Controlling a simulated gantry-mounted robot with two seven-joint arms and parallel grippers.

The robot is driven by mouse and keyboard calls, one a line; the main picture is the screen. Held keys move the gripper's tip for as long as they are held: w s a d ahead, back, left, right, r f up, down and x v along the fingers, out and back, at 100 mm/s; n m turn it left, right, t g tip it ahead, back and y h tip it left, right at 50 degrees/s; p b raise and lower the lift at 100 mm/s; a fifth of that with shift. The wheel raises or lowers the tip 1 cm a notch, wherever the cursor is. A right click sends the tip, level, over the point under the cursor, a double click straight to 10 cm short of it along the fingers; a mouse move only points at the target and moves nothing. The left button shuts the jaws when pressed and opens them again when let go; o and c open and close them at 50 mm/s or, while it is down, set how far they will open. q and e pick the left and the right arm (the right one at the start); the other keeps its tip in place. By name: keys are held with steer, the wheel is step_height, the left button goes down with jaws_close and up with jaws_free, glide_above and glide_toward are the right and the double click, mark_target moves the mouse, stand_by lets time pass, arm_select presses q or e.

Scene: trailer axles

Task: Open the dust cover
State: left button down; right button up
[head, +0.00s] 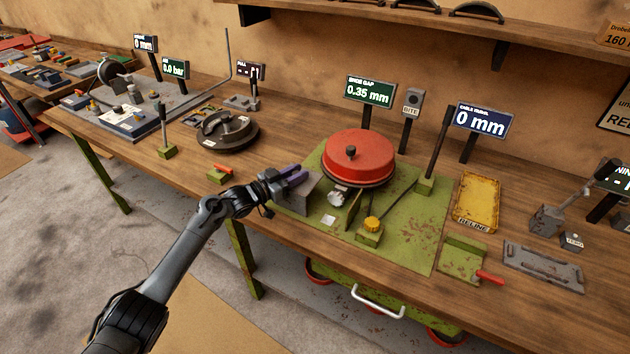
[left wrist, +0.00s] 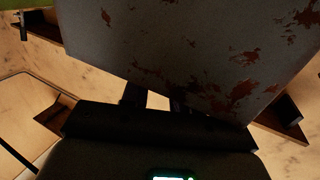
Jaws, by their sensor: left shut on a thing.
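A grey box-like piece (head: 299,194), seemingly the dust cover, stands at the left end of the green base plate (head: 408,236), beside a red drum (head: 358,156) with a black knob. My left gripper (head: 291,176) is at its upper left side, with purple parts showing at the jaws. In the left wrist view, a grey, rust-flecked panel (left wrist: 190,45) fills the upper middle, and its lower edge meets the dark fingers (left wrist: 153,101). The gripper is shut on this panel. The fingers partly hide the grip. My right gripper is not in view.
A yellow knob (head: 373,223) and an upright black lever (head: 437,145) stand on the green plate. A yellow tray (head: 478,200) lies to the right. A round dark hub (head: 222,133) lies to the left. The bench's front edge runs below my left arm.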

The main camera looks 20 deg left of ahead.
arm_select(q)
steer(key=shift+r, duration=0.1)
steer(key=c, duration=1)
jaws_free()
steer(key=shift+o, duration=0.2)
steer(key=shift+s+a, duration=0.3)
steer(key=shift+s, duration=0.05)
steer(key=p+v, duration=0.2)
steer(key=v, duration=0.8)
